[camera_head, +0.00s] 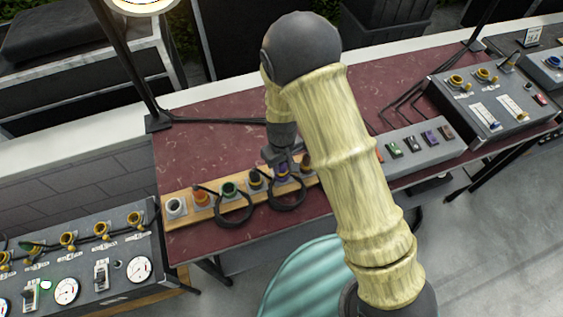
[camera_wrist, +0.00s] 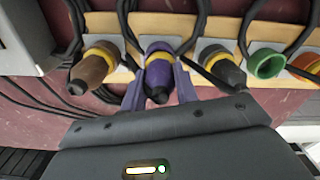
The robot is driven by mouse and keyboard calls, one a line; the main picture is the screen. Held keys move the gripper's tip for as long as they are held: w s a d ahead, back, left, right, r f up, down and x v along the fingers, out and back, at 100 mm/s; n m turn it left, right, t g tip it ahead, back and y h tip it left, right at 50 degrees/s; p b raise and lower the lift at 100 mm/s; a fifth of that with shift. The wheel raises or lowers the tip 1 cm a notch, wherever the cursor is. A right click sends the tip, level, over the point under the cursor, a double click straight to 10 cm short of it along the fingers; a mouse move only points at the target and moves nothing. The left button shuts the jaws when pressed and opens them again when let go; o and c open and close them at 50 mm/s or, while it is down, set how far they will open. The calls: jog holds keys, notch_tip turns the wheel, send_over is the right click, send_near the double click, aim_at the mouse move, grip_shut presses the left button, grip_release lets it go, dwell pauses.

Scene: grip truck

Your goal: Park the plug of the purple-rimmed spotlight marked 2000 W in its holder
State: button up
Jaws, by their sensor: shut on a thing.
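My gripper (camera_head: 281,158) is shut on a purple plug with a yellow ring (camera_wrist: 158,70), which also shows in the head view (camera_head: 282,171). Its fingers (camera_wrist: 158,92) lie on both sides of the plug in the wrist view. The plug is at a grey holder (camera_wrist: 160,45) on the wooden strip (camera_wrist: 215,24), its dark tip toward the wrist camera. I cannot tell how fully it is seated. A black cable loops beside it. A lit lamp (camera_head: 143,3) shows at the top edge; its rim colour and marking cannot be read.
A brown plug (camera_wrist: 92,68) and a black plug (camera_wrist: 222,70) flank the purple one closely. A green ring (camera_wrist: 267,63) is farther along. A panel with coloured switches (camera_head: 420,143) stands right. A lamp stand (camera_head: 158,122) is at left. Dark red tabletop (camera_head: 215,130) lies behind the strip.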

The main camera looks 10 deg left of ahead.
jog(key=shift+f, duration=0.4)
jog(key=o, duration=1.5)
jog(key=shift+c, duration=0.2)
jog(key=shift+r, duration=0.1)
jog(key=shift+r+p, duration=1.75)
jog(key=shift+r, duration=0.75)
